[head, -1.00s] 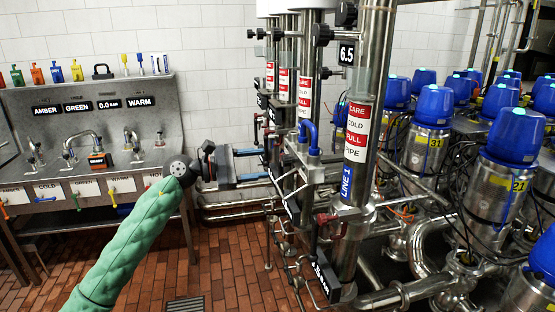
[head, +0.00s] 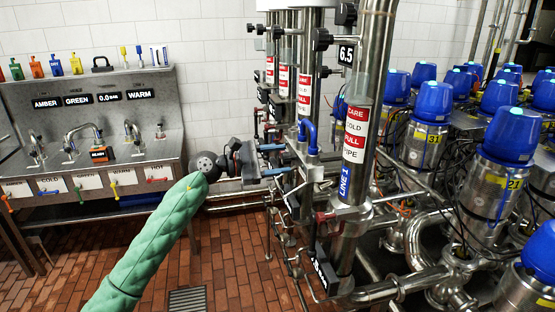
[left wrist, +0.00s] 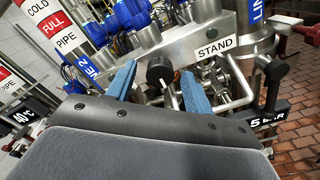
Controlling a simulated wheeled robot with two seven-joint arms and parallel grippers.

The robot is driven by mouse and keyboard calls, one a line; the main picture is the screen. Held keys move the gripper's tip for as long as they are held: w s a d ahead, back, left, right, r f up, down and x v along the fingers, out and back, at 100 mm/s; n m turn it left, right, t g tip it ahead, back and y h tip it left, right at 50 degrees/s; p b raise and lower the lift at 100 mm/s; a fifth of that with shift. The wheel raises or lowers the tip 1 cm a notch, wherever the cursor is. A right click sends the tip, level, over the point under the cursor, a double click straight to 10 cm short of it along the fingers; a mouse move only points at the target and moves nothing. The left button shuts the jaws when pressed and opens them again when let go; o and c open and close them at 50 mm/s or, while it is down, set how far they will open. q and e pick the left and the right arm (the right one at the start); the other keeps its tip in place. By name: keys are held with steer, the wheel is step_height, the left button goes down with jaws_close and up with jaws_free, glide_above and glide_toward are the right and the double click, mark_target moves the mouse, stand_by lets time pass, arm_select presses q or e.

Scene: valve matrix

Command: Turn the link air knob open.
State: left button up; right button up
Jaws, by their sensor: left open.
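My left gripper (head: 282,159) is open, with its two blue fingers pointing right at the pipework of the vertical steel columns. In the left wrist view the fingers (left wrist: 158,88) stand apart on either side of a round black knob (left wrist: 160,69) on a thin metal stem. I cannot tell whether the fingers touch it. I see no label naming it the link air knob. A black-handled lever (left wrist: 275,80) stands to its right, beyond the right finger. My right gripper is not in view.
Steel columns with red and white labels (head: 355,135) and thin pipes crowd the space right of the gripper. A sink bench (head: 95,155) stands at left. Brick floor (head: 235,265) is open below.

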arm_select(q)
steer(key=c, duration=1)
